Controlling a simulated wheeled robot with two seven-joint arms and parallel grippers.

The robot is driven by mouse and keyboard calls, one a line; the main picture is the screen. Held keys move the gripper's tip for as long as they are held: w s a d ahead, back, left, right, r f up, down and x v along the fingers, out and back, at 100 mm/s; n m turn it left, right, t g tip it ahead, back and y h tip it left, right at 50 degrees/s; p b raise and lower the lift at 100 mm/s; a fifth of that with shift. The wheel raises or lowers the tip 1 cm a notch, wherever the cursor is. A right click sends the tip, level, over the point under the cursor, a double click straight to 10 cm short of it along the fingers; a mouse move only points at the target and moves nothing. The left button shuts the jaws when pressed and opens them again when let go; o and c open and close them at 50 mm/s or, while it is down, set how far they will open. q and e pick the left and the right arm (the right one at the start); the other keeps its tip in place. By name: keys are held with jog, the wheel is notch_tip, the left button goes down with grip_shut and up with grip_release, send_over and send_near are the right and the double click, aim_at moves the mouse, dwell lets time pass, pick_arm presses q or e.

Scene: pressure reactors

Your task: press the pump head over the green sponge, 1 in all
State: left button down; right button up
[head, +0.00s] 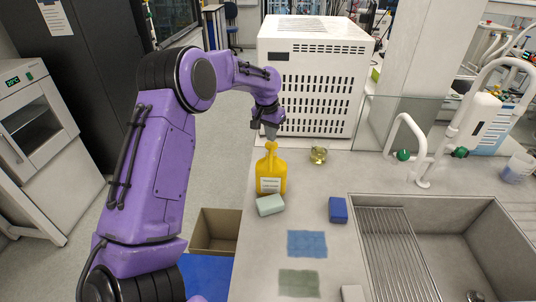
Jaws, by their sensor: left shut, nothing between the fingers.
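A yellow pump bottle (271,176) with a white label stands upright on the grey counter. Its yellow pump head (271,147) is at the top. A pale green sponge (270,205) lies on the counter just in front of the bottle's base. My left gripper (271,135) is shut and empty, pointing down right over the pump head. I cannot tell whether its tips touch the pump head or are slightly above it. My right gripper is out of view.
A blue sponge (338,210), a blue cloth patch (307,244) and a green one (299,284) lie on the counter. A small beaker (318,155) stands right of the bottle. A white vented box (314,80) is behind. A sink (480,250) is at right.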

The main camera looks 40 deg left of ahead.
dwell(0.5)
pick_arm(q)
notch_tip(320, 180, up, 6)
dwell(0.5)
dwell(0.5)
